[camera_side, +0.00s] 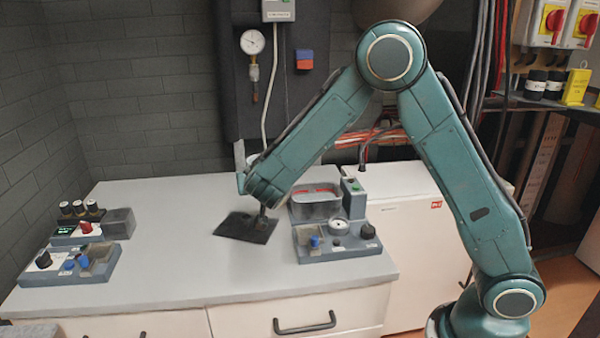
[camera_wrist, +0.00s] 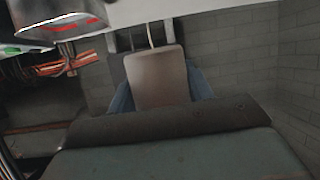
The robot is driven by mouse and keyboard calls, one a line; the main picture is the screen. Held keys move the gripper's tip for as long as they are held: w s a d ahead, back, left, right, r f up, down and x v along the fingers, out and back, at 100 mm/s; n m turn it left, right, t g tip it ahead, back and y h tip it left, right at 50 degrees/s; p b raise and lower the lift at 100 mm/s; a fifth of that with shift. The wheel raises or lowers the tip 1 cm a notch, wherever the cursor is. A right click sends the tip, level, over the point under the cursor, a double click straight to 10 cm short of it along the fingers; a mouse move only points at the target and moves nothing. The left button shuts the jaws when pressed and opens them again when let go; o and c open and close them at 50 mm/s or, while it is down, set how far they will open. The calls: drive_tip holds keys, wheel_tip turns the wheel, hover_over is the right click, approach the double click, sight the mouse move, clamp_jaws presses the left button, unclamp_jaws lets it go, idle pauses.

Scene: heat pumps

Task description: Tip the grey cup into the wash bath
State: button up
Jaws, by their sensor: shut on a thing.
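My gripper (camera_side: 263,214) is shut on the grey cup (camera_side: 242,228), which looks dark and angular in the side view. It is held tilted above the bench, left of the wash bath. In the wrist view the cup (camera_wrist: 158,78) is a plain grey-brown block between bluish fingers; its opening and contents cannot be made out. The wash bath (camera_side: 315,211) is a metal tub with red showing inside, at the back right of the bench. Part of a metal tub, seemingly the bath (camera_wrist: 50,28), shows at the wrist view's top left. Cup and bath are apart.
A grey unit with knobs (camera_side: 340,248) stands in front of the bath. Control boxes (camera_side: 65,268) and a dark bin (camera_side: 119,223) stand at the bench's left. The bench top (camera_side: 180,225) between is clear. A wall gauge (camera_side: 252,42) hangs behind.

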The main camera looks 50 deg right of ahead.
drive_tip(key=w+d+f+m+g+h, duration=0.1)
drive_tip(key=d+f+m+g+h, duration=0.2)
drive_tip(key=d+f, duration=0.4)
drive_tip(key=shift+w+d+m+g+h, duration=0.25)
drive_tip(key=shift+w+m+g+h, duration=0.15)
drive_tip(key=shift+m+g, duration=0.5)
drive_tip(key=shift+s+d+r+m+t+y, duration=0.2)
drive_tip(key=shift+d+m+y, duration=0.35)
drive_tip(key=shift+y, duration=0.25)
drive_tip(key=shift+s+d+r+m+t+y, duration=0.2)
drive_tip(key=shift+d+m+y, duration=0.15)
drive_tip(key=shift+m+y, duration=0.4)
idle(1.4)
drive_tip(key=shift+s+d+y, duration=0.15)
drive_tip(key=shift+d+y, duration=0.2)
drive_tip(key=shift+y, duration=0.2)
idle(0.6)
drive_tip(key=shift+s+d+r+m+t+y, duration=0.25)
drive_tip(key=shift+d+m+t+y, duration=0.2)
drive_tip(key=shift+m+y, duration=0.2)
idle(0.8)
drive_tip(key=shift+d+r+y, duration=0.15)
drive_tip(key=shift+r+y, duration=0.05)
drive_tip(key=shift+y, duration=0.25)
idle(0.4)
